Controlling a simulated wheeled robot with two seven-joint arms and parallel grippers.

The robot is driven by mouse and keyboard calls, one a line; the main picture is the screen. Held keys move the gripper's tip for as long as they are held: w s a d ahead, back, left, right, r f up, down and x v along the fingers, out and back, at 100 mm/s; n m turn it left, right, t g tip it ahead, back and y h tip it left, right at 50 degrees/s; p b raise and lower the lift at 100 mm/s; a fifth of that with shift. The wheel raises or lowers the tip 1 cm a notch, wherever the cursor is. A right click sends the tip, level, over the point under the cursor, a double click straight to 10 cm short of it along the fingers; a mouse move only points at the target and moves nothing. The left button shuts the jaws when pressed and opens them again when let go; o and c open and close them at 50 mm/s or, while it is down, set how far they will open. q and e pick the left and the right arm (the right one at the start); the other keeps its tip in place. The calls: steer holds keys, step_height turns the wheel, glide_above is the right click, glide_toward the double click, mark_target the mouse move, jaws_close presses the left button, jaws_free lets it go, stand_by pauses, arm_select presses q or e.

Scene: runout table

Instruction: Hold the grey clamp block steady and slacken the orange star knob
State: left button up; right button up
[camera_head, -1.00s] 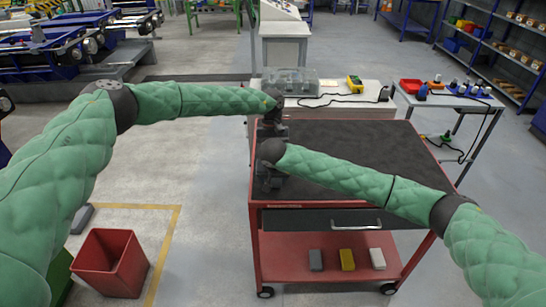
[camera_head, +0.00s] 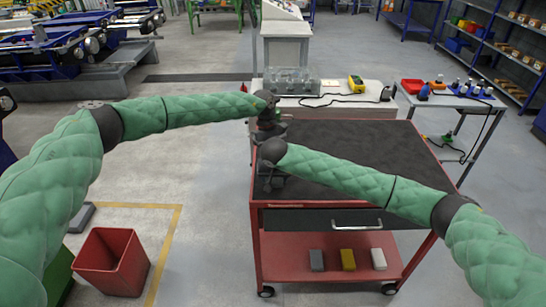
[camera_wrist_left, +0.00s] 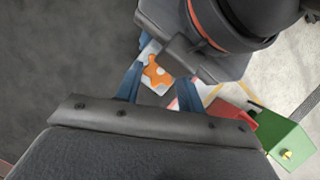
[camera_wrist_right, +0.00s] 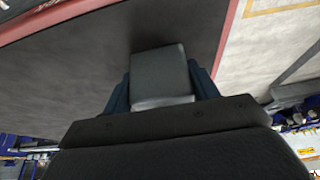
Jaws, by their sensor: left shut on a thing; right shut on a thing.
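The orange star knob (camera_wrist_left: 157,74) shows in the left wrist view, on a pale part between the blue fingers of my left gripper (camera_wrist_left: 159,88), which is shut on it. The grey clamp block (camera_wrist_right: 160,75) shows in the right wrist view, between the blue fingers of my right gripper (camera_wrist_right: 162,88), which is shut on it. In the head view my left gripper (camera_head: 268,128) is at the back left of the dark table top, and my right gripper (camera_head: 270,180) is just in front of it. There both wrists hide the knob and most of the block.
The red cart (camera_head: 256,228) has a dark top (camera_head: 370,145), bare to the right of my arms. A grey, a yellow and a white block lie on its lower shelf. A red bin (camera_head: 112,262) stands on the floor at left. A bench (camera_head: 330,100) with a yellow device is behind.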

arm_select(q)
steer(key=o, duration=1)
steer(key=shift+c, duration=0.2)
steer(key=m, duration=0.1)
steer(key=m+y, duration=0.1)
steer(key=m, duration=0.2)
steer(key=shift+w+d+m+g+y, duration=0.1)
steer(key=shift+d+m+g+y, duration=0.2)
steer(key=shift+m+y, duration=0.1)
steer(key=v, duration=1.2)
steer(key=w+d+r+n+t+h, duration=0.2)
steer(key=w+d+r+t+h, duration=0.2)
steer(key=w+d+r+h, duration=0.1)
steer(key=w+d+r+n+t+h, duration=0.1)
steer(key=w+d+r+t+h, duration=0.2)
steer(key=d, duration=0.7)
steer(key=shift+w+d+r+n+t+h, duration=0.2)
steer(key=shift+w+r+n+t+h, duration=0.2)
steer(key=shift+w+r+h, duration=1.2)
steer(key=shift+w+f+y, duration=0.4)
steer(key=shift+y, duration=0.1)
arm_select(e)
steer(key=o, duration=1.4)
